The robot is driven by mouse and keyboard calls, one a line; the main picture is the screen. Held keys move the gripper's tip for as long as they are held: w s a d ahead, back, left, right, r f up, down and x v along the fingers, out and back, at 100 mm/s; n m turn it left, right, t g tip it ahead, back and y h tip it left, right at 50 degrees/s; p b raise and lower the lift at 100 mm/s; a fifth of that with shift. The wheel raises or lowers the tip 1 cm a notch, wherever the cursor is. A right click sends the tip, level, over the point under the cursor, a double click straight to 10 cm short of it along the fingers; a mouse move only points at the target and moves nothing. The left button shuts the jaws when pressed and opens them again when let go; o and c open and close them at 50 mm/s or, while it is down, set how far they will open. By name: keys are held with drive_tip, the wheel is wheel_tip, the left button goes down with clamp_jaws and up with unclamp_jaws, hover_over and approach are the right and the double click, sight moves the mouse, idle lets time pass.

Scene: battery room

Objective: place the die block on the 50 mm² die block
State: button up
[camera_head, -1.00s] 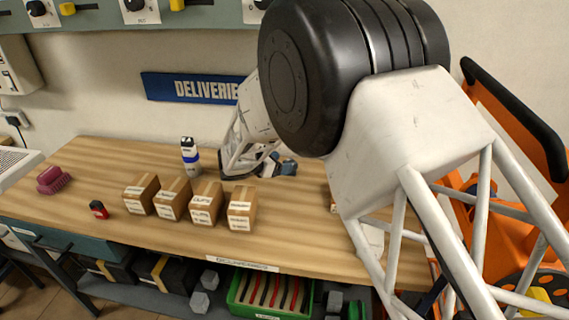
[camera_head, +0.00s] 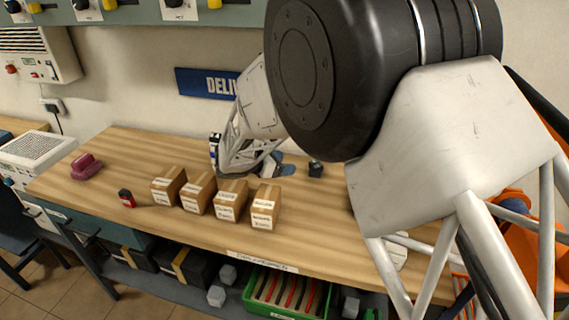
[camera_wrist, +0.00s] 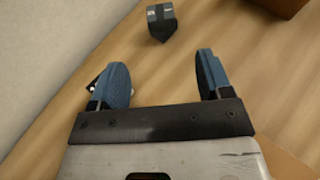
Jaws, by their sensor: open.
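A small dark block (camera_head: 315,169) stands on the wooden bench just right of my gripper. The wrist view shows it (camera_wrist: 160,24) with a grey band across its top, ahead of the fingers and apart from them. I cannot read a size on it, so I cannot tell which die block it is. My gripper (camera_wrist: 162,64) has its two blue fingers spread, with bare wood between them. In the head view my gripper (camera_head: 280,170) is low over the bench behind the cardboard boxes, partly hidden by my arm. I cannot identify a second die block on the bench top.
Several cardboard boxes (camera_head: 229,200) stand in a row near the bench's front. A small red-black item (camera_head: 126,198) and a maroon object (camera_head: 86,166) lie left. Grey blocks (camera_head: 216,296) and a green crate (camera_head: 250,302) are below.

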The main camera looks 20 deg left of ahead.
idle(0.7)
drive_tip(key=s+d+r+m+g+y, duration=0.15)
drive_tip(key=s+d+r+m, duration=0.3)
drive_tip(key=d, duration=0.45)
drive_tip(key=s+d+r+m+g, duration=0.3)
drive_tip(key=d+r+m, duration=0.15)
drive_tip(key=d, duration=0.45)
drive_tip(key=s+d+r+m+g+y, duration=0.1)
drive_tip(key=s+d+r+m+g, duration=0.25)
drive_tip(key=d, duration=0.65)
drive_tip(key=s+d+r+m+y, duration=0.1)
drive_tip(key=s+d+m, duration=0.3)
drive_tip(key=s, duration=0.5)
drive_tip(key=s+d+r+m+y, duration=0.2)
drive_tip(key=s+d+m+y, duration=0.1)
drive_tip(key=s, duration=0.6)
drive_tip(key=s+d+r+m+t+y, duration=0.1)
drive_tip(key=s+d+r+m+y, duration=0.1)
drive_tip(key=s+d+m, duration=0.3)
drive_tip(key=s+m+y, duration=0.1)
drive_tip(key=s+m, duration=0.1)
drive_tip(key=s, duration=0.2)
drive_tip(key=shift+s+d+m, duration=0.25)
drive_tip(key=shift+d+m, duration=0.1)
